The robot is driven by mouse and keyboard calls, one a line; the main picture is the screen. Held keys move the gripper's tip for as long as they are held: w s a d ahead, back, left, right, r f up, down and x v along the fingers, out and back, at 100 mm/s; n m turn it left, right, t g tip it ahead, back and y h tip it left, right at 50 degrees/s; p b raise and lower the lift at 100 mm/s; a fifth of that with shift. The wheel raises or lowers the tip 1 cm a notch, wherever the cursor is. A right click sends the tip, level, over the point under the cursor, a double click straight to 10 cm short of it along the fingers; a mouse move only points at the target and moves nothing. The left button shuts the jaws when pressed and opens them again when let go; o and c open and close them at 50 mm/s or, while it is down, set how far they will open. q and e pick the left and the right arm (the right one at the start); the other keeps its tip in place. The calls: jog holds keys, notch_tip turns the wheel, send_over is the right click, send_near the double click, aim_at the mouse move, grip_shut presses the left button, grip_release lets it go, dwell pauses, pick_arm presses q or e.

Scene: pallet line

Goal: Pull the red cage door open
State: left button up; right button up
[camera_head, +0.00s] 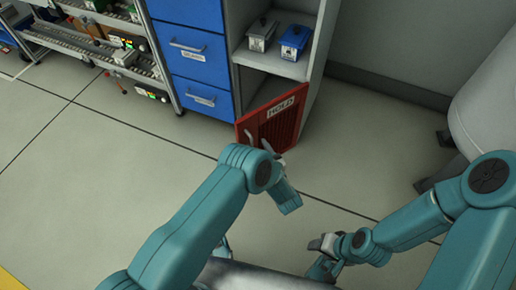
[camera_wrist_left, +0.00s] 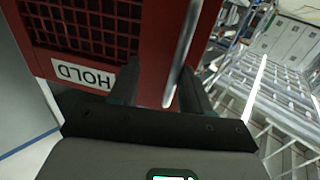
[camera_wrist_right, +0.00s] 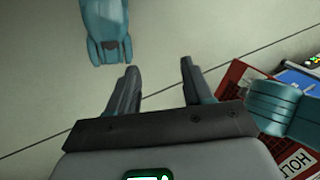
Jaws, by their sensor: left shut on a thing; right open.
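The red cage door (camera_head: 277,119) with a white HOLD label stands swung partly out from the lower right of the cabinet, its right side at the cabinet's right panel. In the left wrist view the red door (camera_wrist_left: 80,12) shows its dark mesh and its silver bar handle (camera_wrist_left: 184,50). My left gripper (camera_wrist_left: 158,88) is shut on this handle, one finger on each side of it. In the head view my left forearm partly hides the grip. My right gripper (camera_wrist_right: 158,75) is open and empty above the floor, apart from the door; in the right wrist view my left arm covers part of the door.
Blue drawers (camera_head: 191,55) stand left of the open shelf (camera_head: 271,63), which holds a grey and a blue box (camera_head: 295,39). A roller rack (camera_head: 85,45) stands at the far left. A large pale rounded object (camera_head: 485,100) is at right. The floor (camera_head: 110,170) before the door is clear.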

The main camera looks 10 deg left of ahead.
pick_arm(q)
jog(key=shift+d+r, duration=0.1)
jog(key=shift+r, duration=0.1)
notch_tip(320, 180, up, 20)
jog(key=p, duration=0.7)
jog(key=shift+f, duration=0.15)
